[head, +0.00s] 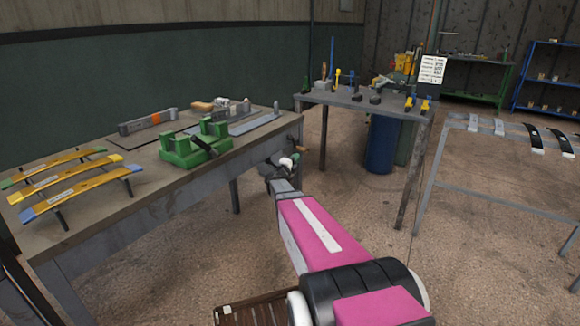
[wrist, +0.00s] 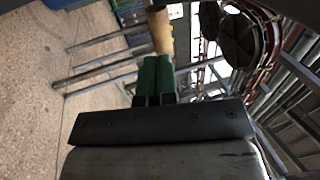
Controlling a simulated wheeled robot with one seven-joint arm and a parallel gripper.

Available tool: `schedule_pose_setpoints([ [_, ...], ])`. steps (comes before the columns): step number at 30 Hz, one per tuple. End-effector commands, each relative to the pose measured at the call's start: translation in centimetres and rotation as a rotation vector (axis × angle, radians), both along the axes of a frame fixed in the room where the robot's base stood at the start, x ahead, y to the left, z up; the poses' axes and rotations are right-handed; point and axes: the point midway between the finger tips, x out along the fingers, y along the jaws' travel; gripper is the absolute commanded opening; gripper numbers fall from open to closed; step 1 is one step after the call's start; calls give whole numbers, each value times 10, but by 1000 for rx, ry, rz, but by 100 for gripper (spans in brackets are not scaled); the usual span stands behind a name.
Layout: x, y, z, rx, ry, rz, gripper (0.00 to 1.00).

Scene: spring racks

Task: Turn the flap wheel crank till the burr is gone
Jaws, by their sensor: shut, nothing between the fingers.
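A small brown knob (head: 298,149) shows at the bench edge just past my gripper in the head view. A dark round wheel-like thing (wrist: 225,40) is right of the fingers in the wrist view. I cannot make out a burr.
The workbench (head: 120,214) carries a green fixture (head: 182,155), yellow and blue leaf springs (head: 75,188) on stands, and a long grey bar (head: 147,122). A tool table (head: 350,99), a blue bin (head: 381,145) and a metal rack (head: 490,190) stand behind and right. Open floor lies between.

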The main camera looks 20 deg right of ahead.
Motion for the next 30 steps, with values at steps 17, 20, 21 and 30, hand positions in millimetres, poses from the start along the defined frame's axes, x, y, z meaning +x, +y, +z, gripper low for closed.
schedule_pose_setpoints([
  [17, 20, -25, 8, 1, 1, 1, 0],
  [20, 20, -25, 8, 1, 1, 1, 0],
  [21, 20, -25, 8, 0, 0, 1, 0],
  [30, 24, -29, 7, -50, -37, 1, 0],
])
